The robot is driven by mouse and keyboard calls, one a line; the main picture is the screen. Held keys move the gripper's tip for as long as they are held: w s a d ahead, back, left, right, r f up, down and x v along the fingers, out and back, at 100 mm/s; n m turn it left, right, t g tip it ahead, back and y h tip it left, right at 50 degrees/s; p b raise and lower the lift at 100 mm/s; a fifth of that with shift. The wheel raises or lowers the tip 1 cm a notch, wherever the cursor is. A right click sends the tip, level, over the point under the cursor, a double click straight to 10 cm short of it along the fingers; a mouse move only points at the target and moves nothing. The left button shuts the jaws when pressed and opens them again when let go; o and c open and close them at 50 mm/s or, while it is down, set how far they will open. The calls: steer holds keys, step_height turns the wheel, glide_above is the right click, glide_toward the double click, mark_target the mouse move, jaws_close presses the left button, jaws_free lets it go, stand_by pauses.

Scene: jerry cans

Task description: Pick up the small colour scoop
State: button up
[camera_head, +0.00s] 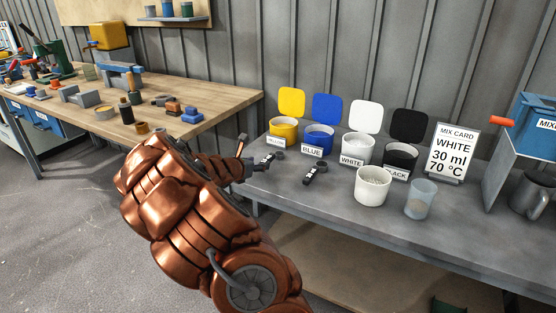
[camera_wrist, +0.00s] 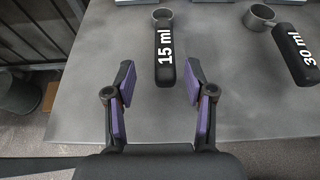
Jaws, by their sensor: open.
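The small scoop (camera_wrist: 165,55) has a black handle marked "15 ml" and a grey ring-like cup at its far end. It lies on the grey bench, its handle end between the tips of my gripper (camera_wrist: 158,76) as seen in the wrist view. My gripper is open, with purple pads on either side and no contact visible. In the head view my gripper (camera_head: 257,166) is at the bench's left front edge, beside the small scoop (camera_head: 271,157). A larger scoop (camera_wrist: 294,52), marked "30 ml", lies to the right; it also shows in the head view (camera_head: 314,173).
Tubs labelled yellow, blue (camera_head: 319,137), white and black stand behind the scoops. A white tub (camera_head: 372,187) and a translucent cup (camera_head: 420,199) stand to the right. A mix card (camera_head: 452,151) reads "WHITE 30 ml 70 °C". Bare bench (camera_head: 290,196) lies in front.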

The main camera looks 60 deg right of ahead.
mark_target(266, 159)
steer(key=x, duration=0.5)
steer(key=shift+s+d, duration=0.2)
steer(key=shift+s, duration=0.15)
steer(key=shift+x, duration=0.8)
steer(key=shift+c, duration=0.4)
jaws_close()
